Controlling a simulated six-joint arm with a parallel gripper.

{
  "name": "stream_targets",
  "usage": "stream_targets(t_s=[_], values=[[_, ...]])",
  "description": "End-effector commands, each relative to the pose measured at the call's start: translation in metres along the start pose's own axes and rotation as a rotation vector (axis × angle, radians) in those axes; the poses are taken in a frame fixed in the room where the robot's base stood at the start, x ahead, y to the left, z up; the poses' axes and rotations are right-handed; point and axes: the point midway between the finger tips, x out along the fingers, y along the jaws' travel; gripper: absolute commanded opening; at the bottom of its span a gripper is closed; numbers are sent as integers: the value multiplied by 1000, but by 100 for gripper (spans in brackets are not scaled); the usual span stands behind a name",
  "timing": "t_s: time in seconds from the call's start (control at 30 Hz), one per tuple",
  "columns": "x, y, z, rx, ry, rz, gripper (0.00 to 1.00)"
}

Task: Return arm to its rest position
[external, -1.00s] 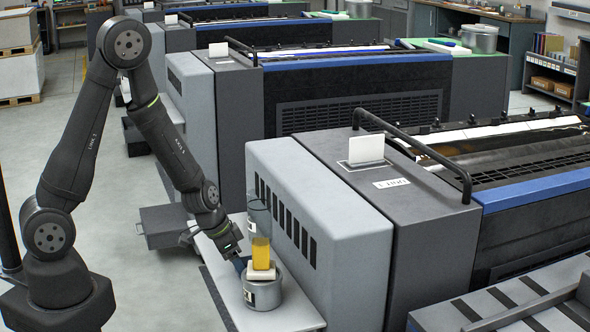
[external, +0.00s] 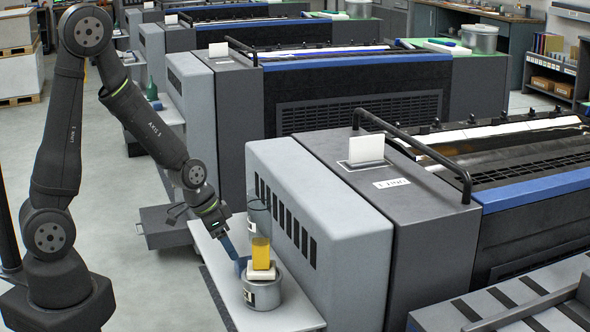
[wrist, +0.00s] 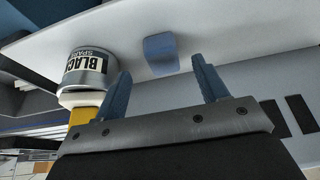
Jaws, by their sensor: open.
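My gripper (external: 226,238) is open and empty, just above the white shelf on the near press's side. Its two blue fingers are spread wide in the wrist view (wrist: 160,76). A small blue block (external: 241,265) lies on the shelf just beyond the fingertips; it also shows in the wrist view (wrist: 160,54), apart from both fingers. My arm is bent, with its elbow high at the upper left.
A grey can (external: 263,293), labelled BLACK SPARE in the wrist view (wrist: 88,66), stands beside the block. A white piece (external: 261,273) and a yellow piece (external: 261,252) are stacked on it. The press's grey housing (external: 320,215) rises to the right; open floor (external: 130,285) lies left.

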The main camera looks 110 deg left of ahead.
Motion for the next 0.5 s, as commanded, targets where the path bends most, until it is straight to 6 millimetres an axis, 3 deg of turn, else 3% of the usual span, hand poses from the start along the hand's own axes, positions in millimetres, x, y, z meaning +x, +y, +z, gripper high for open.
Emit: stream_targets(t_s=[0.47,0.5], values=[[-57,0,0,-1,3,-1,66],[-50,0,1,-1,-4,0,66]])
